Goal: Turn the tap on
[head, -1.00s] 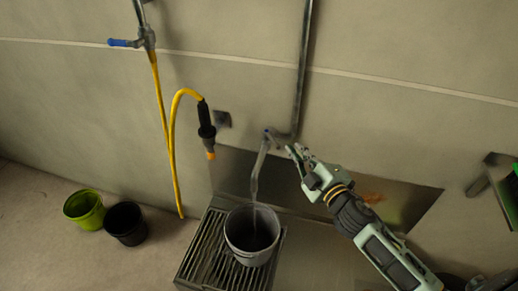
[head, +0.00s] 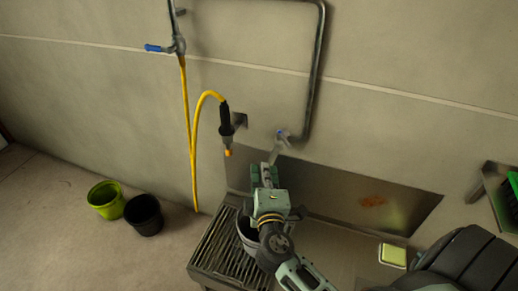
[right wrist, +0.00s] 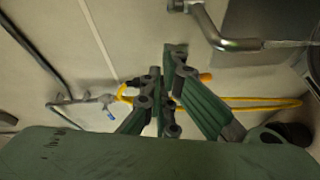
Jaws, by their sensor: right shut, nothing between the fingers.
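The metal tap (head: 283,136) sits at the lower end of a grey pipe (head: 317,75) on the wall, its spout pointing down toward a grey bucket (head: 243,232). A small bluish part shows at its top. My right gripper (head: 264,170) is shut and empty, just below and in front of the spout; it hides the spout's lower end and part of the bucket. I cannot tell whether it touches the spout. In the right wrist view, the gripper's fingers (right wrist: 168,62) show, with a bent metal pipe (right wrist: 215,35) above right of them. My left gripper is not in view.
A yellow hose (head: 190,130) with a blue-levered valve (head: 170,47) hangs left of the tap. The bucket stands on a slatted grate (head: 213,252). Green (head: 105,199) and black (head: 143,214) pots stand on the floor. A yellow-green sponge (head: 392,255) lies at right.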

